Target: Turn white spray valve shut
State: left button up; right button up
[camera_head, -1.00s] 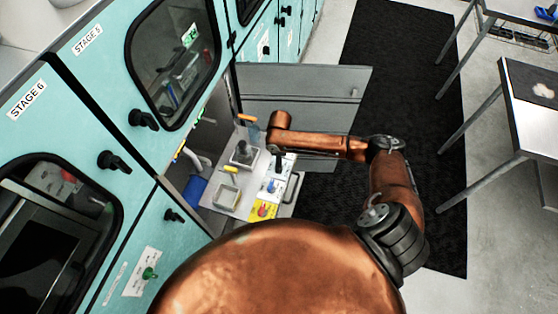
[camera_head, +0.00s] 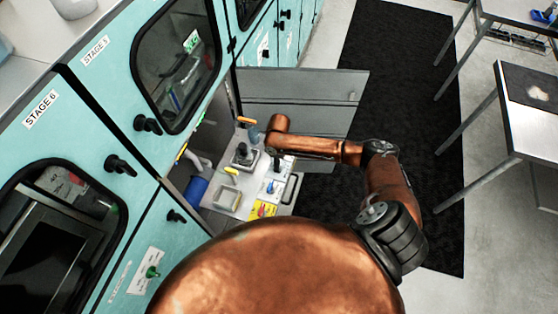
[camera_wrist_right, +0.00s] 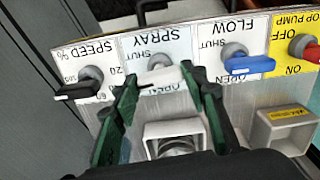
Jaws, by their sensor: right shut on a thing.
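The white spray valve handle (camera_wrist_right: 158,79) shows in the right wrist view, on a label panel (camera_wrist_right: 147,50) reading SPRAY, with SHUT and OPEN marks, upside down in this view. My right gripper (camera_wrist_right: 160,84) has its green-padded fingers on either side of the handle and is shut on it. The handle lies roughly crosswise to the fingers' reach, partly hidden by them. In the head view my right wrist (camera_head: 278,130) hangs over the far end of the control panel and hides the white valve. My left gripper is not in view.
Beside the white valve sit a black SPEED knob (camera_wrist_right: 78,88), a blue FLOW handle (camera_wrist_right: 249,65) and a red pump knob (camera_wrist_right: 305,47). Square sockets, one (camera_wrist_right: 280,130) at right, stand close below. An open grey door (camera_head: 300,90) is behind my wrist.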

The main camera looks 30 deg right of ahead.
jog(key=shift+r+m+p, duration=0.15)
jog(key=shift+m+p, duration=0.35)
jog(key=shift+p, duration=0.1)
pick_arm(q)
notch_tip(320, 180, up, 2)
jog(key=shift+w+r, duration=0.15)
pick_arm(e)
jog(key=o, duration=1.2)
jog(key=shift+c, duration=0.2)
notch_tip(320, 180, up, 12)
jog(key=shift+f, duration=0.2)
